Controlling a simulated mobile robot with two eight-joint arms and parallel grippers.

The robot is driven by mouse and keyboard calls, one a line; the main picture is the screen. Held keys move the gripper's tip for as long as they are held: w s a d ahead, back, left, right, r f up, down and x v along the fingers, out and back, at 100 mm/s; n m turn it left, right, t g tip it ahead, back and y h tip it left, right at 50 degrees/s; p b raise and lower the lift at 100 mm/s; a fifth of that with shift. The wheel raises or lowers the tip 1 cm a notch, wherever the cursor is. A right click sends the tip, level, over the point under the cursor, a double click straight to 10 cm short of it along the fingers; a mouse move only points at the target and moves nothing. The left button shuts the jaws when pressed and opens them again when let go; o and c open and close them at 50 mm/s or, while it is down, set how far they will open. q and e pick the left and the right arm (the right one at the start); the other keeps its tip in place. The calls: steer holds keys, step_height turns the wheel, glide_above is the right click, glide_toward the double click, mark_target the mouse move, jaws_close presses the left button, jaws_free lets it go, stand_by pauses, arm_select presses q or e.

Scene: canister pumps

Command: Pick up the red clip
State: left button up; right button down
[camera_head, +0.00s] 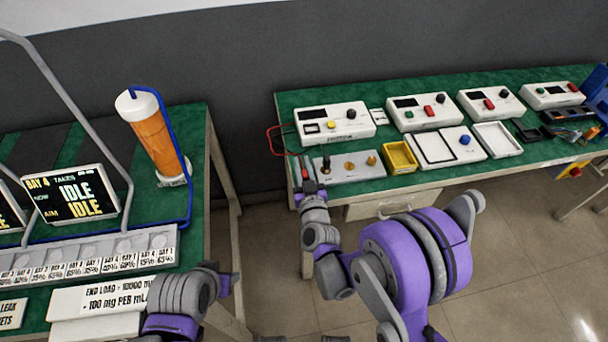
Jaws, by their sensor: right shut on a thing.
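The red clip (305,174) is a small red piece at the left end of the grey block with posts (348,177), near the front edge of the right bench. My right gripper (309,186) is shut on it, and its fingers hide most of the clip. A red wire loop (271,142) hangs at the left side of the nearest white meter box (350,122). My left gripper (230,283) is low in the view, over the gap beside the left bench. I cannot tell whether its jaws are open.
A yellow tray (388,158) stands right of the grey block. Several more meter boxes line the green bench. On the left bench are an orange cylinder (155,131), a display reading IDLE (68,200) and a row of labelled compartments (95,255). A gap separates the benches.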

step_height(320, 180, up, 10)
steer(key=p, duration=0.2)
steer(key=d+r+m+h+p, duration=0.2)
steer(key=d+m+h+p, duration=0.15)
steer(key=d, duration=0.55)
steer(key=d+r+m+h+p, duration=0.25)
steer(key=d+h, duration=0.25)
steer(key=d, duration=0.4)
steer(key=a+f+n+y+b, duration=0.2)
steer(key=a+n+y+b, duration=0.1)
steer(key=a, duration=0.6)
steer(key=a+f+n+y+b, duration=0.2)
steer(key=a+y, duration=0.3)
steer(key=a, duration=0.4)
steer(key=shift+f+n+b, duration=0.25)
steer(key=shift+n+b, duration=0.25)
steer(key=shift+b, duration=0.2)
steer(key=shift+y, duration=0.25)
